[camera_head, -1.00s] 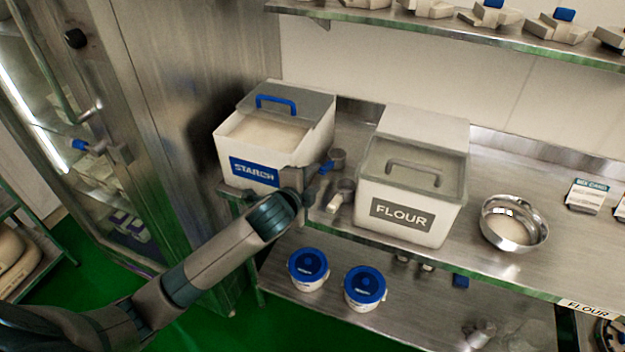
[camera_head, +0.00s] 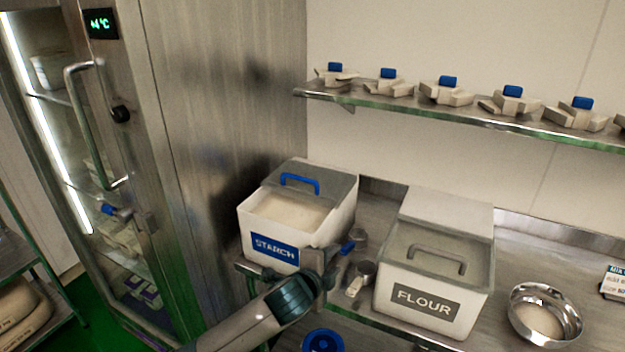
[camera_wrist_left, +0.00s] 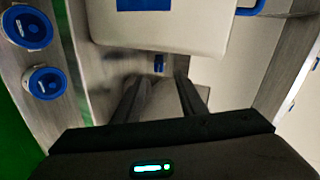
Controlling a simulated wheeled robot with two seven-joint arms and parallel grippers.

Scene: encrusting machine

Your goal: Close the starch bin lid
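The white starch bin (camera_head: 340,222) with a blue STARCH label stands at the left end of the steel counter. Its grey lid (camera_head: 332,183) with a blue handle (camera_head: 299,181) is pushed to the rear, and pale powder (camera_head: 288,212) shows in the open front. My right gripper is not in view.
The flour bin (camera_head: 440,265) stands right of the starch bin. A metal bowl (camera_head: 545,315) is farther right. A shelf (camera_head: 450,115) hangs above, and a steel cabinet (camera_head: 215,110) stands close on the left.

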